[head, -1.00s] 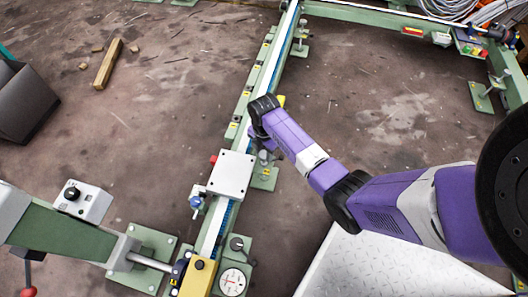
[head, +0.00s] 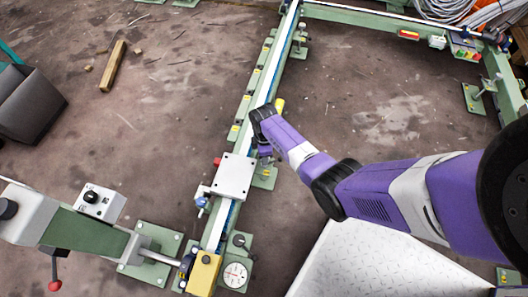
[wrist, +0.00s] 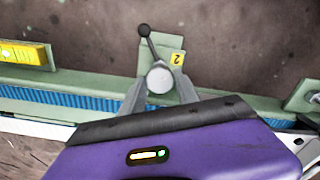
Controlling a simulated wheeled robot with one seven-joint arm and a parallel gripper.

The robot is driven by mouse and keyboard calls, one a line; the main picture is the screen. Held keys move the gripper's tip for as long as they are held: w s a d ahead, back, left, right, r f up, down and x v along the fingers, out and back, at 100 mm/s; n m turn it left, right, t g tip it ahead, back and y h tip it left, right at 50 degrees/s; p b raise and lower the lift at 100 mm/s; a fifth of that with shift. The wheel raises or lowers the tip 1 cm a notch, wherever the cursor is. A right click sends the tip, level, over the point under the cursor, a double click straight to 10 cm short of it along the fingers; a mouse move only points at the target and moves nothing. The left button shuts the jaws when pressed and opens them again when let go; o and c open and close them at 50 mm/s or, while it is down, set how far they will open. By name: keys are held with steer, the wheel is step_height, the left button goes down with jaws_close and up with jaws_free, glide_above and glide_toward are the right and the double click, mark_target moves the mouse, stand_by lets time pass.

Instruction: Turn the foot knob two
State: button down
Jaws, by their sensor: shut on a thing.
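Foot knob two is a round pale grey knob (wrist: 159,79) in the middle of the wrist view. A thin arm with a black ball end sticks out from it toward the upper left. It stands at a green foot plate (wrist: 168,50) with a yellow label "2". My gripper (wrist: 160,88) has its two grey fingers on either side of the knob, shut on it. In the head view my purple arm reaches down to the green rail, and the wrist hides the knob and fingertips.
The long green rail (head: 262,85) with a blue strip runs through the head view. A white plate carriage (head: 235,177) sits on it near my wrist. A yellow block (head: 204,272) and a dial (head: 235,275) are at the near end. A grey patterned platform (head: 365,262) lies below my arm.

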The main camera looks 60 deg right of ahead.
steer(key=m+p, duration=0.1)
steer(key=m, duration=0.2)
steer(key=shift+r+m, duration=0.1)
steer(key=shift+m, duration=0.3)
steer(key=shift+m+p, duration=0.55)
steer(key=shift+m, duration=1.35)
steer(key=c, duration=0.9)
jaws_free()
step_height(320, 180, up, 8)
steer(key=p, duration=0.4)
steer(key=shift+p, duration=0.3)
steer(key=shift+f, duration=0.2)
